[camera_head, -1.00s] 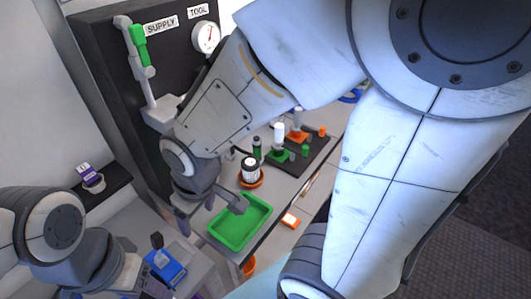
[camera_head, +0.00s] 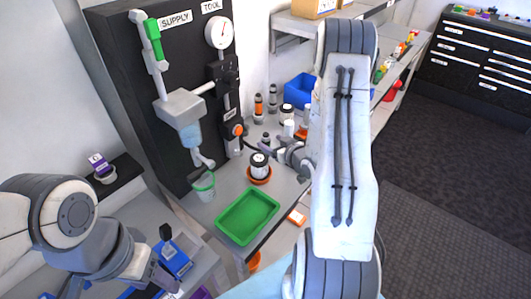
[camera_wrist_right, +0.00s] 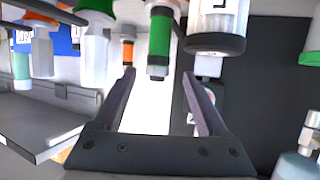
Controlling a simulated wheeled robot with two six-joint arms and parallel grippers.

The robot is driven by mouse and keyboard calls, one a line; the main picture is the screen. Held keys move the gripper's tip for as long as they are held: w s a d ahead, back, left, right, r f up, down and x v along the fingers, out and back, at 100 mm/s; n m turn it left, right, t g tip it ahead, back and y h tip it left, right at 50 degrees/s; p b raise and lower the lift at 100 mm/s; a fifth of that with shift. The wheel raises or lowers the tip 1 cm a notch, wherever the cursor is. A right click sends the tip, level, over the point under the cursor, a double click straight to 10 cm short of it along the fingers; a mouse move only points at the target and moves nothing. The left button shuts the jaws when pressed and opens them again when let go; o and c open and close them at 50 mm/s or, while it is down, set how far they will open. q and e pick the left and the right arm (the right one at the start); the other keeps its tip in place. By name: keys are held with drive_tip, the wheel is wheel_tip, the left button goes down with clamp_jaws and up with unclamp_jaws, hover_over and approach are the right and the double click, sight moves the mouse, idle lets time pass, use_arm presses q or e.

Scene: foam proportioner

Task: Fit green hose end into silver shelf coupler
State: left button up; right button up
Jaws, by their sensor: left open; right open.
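My right gripper (camera_head: 282,153) is open and empty beside the jars at the back of the bench, near the wall panel. In the right wrist view its two fingers (camera_wrist_right: 163,95) stand apart. A green-banded cylinder with a black end (camera_wrist_right: 159,45), which looks like the green hose end, lies between and beyond the fingertips. Contact is not visible. My left gripper (camera_head: 163,278) is open low at the left, near a blue block. A silver metal fitting (camera_wrist_right: 310,130) shows at the right edge of the wrist view; I cannot tell whether it is the shelf coupler.
A jar with a black lid (camera_head: 259,167) stands close to my right gripper. An orange-banded fitting (camera_head: 258,106) and other bottles stand behind. A green tray (camera_head: 248,217) lies in front, empty. The black panel (camera_head: 130,90) with a gauge (camera_head: 218,33) rises at left.

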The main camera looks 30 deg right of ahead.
sight(263, 136)
drive_tip(key=x, duration=0.2)
drive_tip(key=shift+w+f+p, duration=0.1)
drive_tip(key=shift+w+p, duration=0.2)
drive_tip(key=shift+w, duration=0.05)
drive_tip(key=p+x, duration=0.2)
drive_tip(key=x, duration=0.2)
drive_tip(key=shift+w+d, duration=0.15)
drive_tip(key=shift+w+f, duration=0.15)
drive_tip(key=shift+w, duration=0.3)
clamp_jaws()
idle(0.6)
